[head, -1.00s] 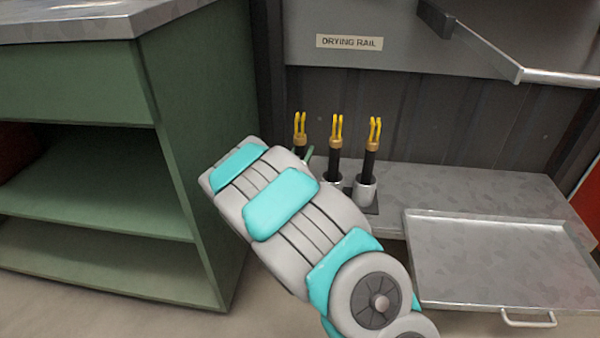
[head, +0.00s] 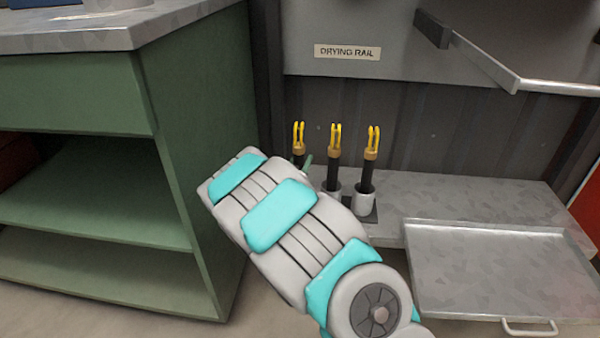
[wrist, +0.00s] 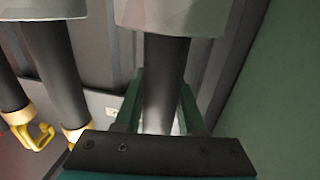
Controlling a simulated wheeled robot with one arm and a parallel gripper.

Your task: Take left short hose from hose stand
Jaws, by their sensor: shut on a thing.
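Three short black hoses with brass collars and yellow forked ends stand upright in grey cups of the hose stand (head: 365,202). The left short hose (head: 299,150) is mostly hidden behind my arm in the head view. In the wrist view, which is upside down, it is the hose (wrist: 166,75) between the green fingers of my gripper (wrist: 160,100). My gripper is shut on it, and its lower end is still inside its cup (wrist: 168,14). The middle hose (head: 334,170) and right hose (head: 369,172) stand beside it to the right.
The stand is on a grey metal bench (head: 440,192) below a drying rail sign (head: 347,52). A metal tray (head: 500,265) lies at the right. A green shelf cabinet (head: 190,150) stands close on the left. A bar (head: 480,58) sticks out at upper right.

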